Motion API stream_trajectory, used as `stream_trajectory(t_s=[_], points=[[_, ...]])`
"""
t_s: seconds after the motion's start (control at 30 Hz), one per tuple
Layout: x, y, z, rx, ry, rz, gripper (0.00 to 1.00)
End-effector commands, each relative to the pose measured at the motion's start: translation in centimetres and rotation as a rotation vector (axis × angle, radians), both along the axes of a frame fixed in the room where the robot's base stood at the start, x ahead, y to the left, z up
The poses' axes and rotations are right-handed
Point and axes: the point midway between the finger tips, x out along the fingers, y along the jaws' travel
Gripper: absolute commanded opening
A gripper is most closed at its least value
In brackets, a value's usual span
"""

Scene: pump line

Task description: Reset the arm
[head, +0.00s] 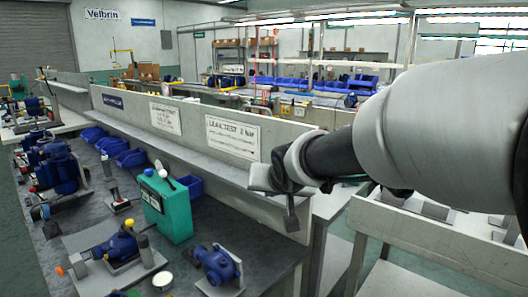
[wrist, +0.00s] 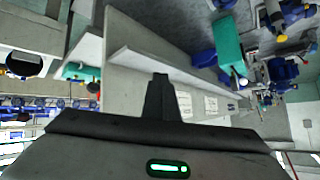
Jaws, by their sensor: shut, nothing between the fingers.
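My arm comes in from the right of the head view, stretched across the picture above the end of the bench. My gripper (head: 291,222) hangs from its dark wrist, with its narrow fingers pointing down in front of the grey partition. In the wrist view my gripper (wrist: 160,78) shows as one dark closed shape with nothing in it. It touches nothing that I can make out.
The dark workbench (head: 225,225) carries a green box (head: 168,208), a blue pump (head: 122,245), another small pump (head: 217,266) and blue bins (head: 132,158). A grey partition (head: 268,183) runs behind them. A pale bench (head: 440,238) stands below my arm.

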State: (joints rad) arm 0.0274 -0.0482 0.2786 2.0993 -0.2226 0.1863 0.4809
Motion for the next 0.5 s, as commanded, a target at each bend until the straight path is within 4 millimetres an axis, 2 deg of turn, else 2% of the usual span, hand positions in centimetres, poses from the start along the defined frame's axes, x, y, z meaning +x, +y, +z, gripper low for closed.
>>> stream_trajectory(t_s=[0.03, 0.1, 0.2, 0.33, 0.5], points=[[-3.1, -2.6, 0.7, -0.055, 0.028, -0.028, 0.00], [-7.2, -5.7, 0.6, -0.116, 0.087, -0.054, 0.00], [-12.5, -8.7, 0.1, -0.166, 0.167, -0.075, 0.00], [-18.1, -11.0, -0.9, -0.189, 0.252, -0.076, 0.00], [-24.2, -12.3, -2.4, -0.188, 0.341, -0.054, 0.00]])
